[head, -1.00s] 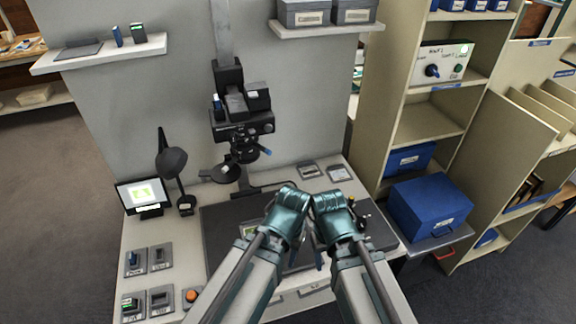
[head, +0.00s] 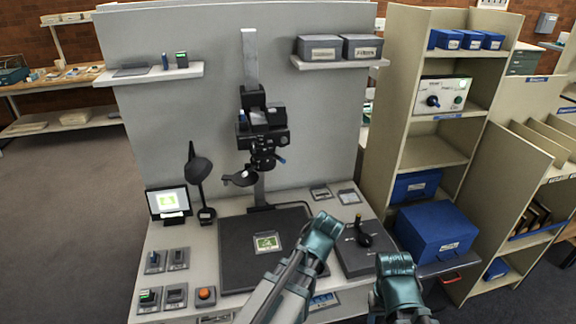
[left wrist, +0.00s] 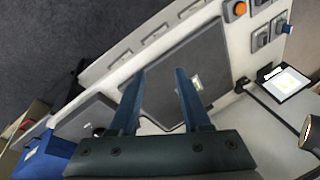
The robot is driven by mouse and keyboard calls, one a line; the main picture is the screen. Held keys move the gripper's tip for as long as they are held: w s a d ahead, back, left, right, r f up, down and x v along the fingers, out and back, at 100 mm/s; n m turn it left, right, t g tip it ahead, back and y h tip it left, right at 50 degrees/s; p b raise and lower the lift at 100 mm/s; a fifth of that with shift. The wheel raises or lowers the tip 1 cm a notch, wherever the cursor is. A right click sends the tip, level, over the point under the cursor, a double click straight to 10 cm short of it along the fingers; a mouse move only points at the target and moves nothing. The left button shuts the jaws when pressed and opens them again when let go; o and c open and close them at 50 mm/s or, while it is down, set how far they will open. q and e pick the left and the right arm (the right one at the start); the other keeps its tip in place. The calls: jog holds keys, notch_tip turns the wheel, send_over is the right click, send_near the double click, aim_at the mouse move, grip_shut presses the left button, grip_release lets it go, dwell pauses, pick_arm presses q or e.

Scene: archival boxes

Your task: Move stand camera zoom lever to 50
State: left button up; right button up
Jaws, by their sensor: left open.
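My left gripper (left wrist: 158,72) is open and empty, pointing over the board and apart from the lever. In the head view, its arm ends left of the dark box. My right arm ends in front of that box at the right; its fingers are hidden.
A photo card (head: 267,243) lies on the board. A desk lamp (head: 200,180) and a small screen (head: 168,203) stand at the left, above several switches and an orange button (head: 205,293). A blue box (head: 437,235) stands right of the bench.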

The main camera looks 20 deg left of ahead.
pick_arm(q)
jog(key=w+a+r+n+t+y, duration=0.1)
jog(key=w+a+r+n+y, duration=0.2)
jog(key=w+a+y, duration=0.15)
jog(key=w+d+r+n+t+y, duration=0.1)
jog(key=w+r+n+t+y, duration=0.1)
jog(key=r, duration=0.7)
jog(key=w+d+r+n+t+y, duration=0.1)
jog(key=w+r+n+t+y, duration=0.2)
jog(key=w+r+y, duration=0.3)
notch_tip(320, 180, up, 3)
jog(key=shift+w+d+f+n+t, duration=0.1)
jog(key=shift+w+d+n+t, duration=0.3)
jog(key=shift+w, duration=0.6)
